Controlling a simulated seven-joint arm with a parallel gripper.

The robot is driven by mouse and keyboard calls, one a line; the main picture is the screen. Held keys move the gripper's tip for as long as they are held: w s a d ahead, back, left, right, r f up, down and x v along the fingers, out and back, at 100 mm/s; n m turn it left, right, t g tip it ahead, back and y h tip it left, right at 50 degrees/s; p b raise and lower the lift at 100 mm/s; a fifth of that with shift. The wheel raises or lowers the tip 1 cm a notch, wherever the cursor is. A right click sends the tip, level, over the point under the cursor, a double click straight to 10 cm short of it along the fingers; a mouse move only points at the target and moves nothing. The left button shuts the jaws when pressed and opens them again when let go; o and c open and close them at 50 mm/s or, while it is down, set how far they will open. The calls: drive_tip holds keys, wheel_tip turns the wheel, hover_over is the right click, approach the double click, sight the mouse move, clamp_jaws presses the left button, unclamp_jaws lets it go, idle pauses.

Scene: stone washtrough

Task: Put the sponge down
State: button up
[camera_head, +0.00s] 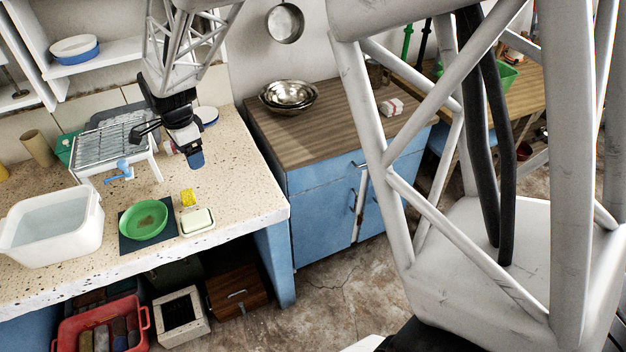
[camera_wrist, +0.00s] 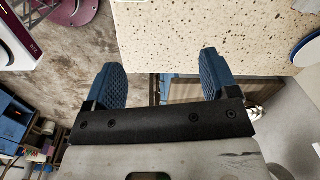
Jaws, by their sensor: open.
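A small yellow sponge (camera_head: 188,197) lies on the speckled stone counter (camera_head: 240,185), between the green bowl and the counter's back part, just behind a pale dish. My gripper (camera_head: 195,160) hangs above the counter, behind the sponge and apart from it. In the wrist view my gripper (camera_wrist: 162,82) has its two blue fingers spread wide with nothing between them. The sponge does not show in the wrist view.
A green bowl (camera_head: 143,220) sits on a dark mat (camera_head: 129,243). A pale dish (camera_head: 197,221) stands beside it. A white basin (camera_head: 52,248) and a metal rack (camera_head: 112,145) are to the left. The counter's right end is clear.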

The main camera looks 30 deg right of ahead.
drive_tip(key=s+d+r+n+t, duration=0.1)
drive_tip(key=s+d+r+n, duration=0.5)
drive_tip(key=s, duration=0.6)
drive_tip(key=s+d+r+n+t, duration=0.1)
drive_tip(key=s+d+r+n, duration=0.3)
drive_tip(key=s+d+r, duration=0.6)
drive_tip(key=s+f+n, duration=0.1)
drive_tip(key=s+n, duration=0.1)
drive_tip(key=s, duration=0.4)
drive_tip(key=s+d+f+n, duration=0.1)
drive_tip(key=s+f+n, duration=0.1)
drive_tip(key=s, duration=0.4)
drive_tip(key=shift+d+f+n, duration=0.25)
drive_tip(key=shift+d+n, duration=0.05)
drive_tip(key=shift+n, duration=0.2)
drive_tip(key=shift+o, duration=0.5)
